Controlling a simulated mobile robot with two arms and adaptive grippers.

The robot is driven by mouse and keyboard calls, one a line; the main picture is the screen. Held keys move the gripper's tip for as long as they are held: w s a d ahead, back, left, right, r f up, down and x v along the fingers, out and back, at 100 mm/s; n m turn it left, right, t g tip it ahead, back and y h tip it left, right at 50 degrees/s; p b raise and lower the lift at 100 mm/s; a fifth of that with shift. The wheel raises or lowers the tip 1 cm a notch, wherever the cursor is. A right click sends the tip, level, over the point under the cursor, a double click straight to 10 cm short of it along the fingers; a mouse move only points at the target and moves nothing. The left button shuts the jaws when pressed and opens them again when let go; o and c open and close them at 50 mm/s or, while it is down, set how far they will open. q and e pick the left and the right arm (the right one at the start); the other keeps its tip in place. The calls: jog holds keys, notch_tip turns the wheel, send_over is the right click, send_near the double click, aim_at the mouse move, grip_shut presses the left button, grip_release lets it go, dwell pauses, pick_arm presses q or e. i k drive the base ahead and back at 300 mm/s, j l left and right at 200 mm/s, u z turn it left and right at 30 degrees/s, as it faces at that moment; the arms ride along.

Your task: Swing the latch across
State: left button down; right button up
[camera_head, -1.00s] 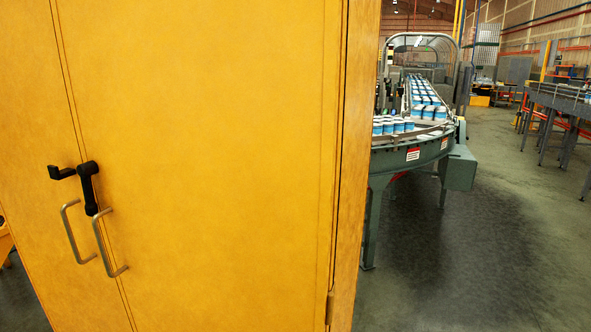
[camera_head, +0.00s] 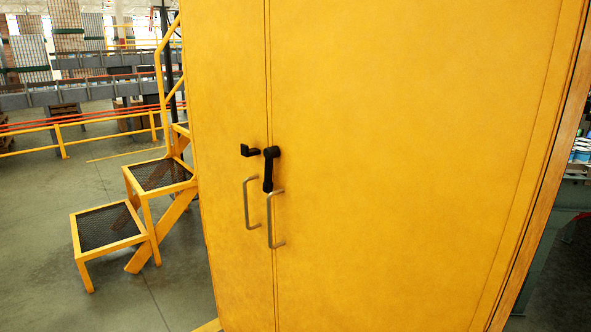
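A black latch (camera_head: 269,169) is mounted on the right door of a tall yellow cabinet (camera_head: 400,160), close to the seam between the two doors. Its arm hangs down from the pivot, roughly vertical. A small black catch (camera_head: 249,150) sits on the left door at about the height of the pivot, apart from the latch arm. Two metal handles, the left one (camera_head: 249,204) and the right one (camera_head: 271,220), stand on either side of the seam below. The doors look shut. Neither of my grippers is in view.
Yellow steps (camera_head: 160,174) with dark mesh treads and a yellow rail stand left of the cabinet. Grey floor (camera_head: 110,300) is open at the lower left. Part of a conveyor with cans (camera_head: 582,152) shows at the right edge.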

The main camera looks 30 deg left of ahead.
aim_at(271, 153)
jog(key=z, duration=0.6)
jog(key=k+j+z, duration=0.1)
jog(key=j+z, duration=0.3)
jog(key=k+j+z, duration=0.1)
jog(key=j+z, duration=0.3)
jog(key=k+j+z, duration=0.2)
jog(key=z, duration=0.2)
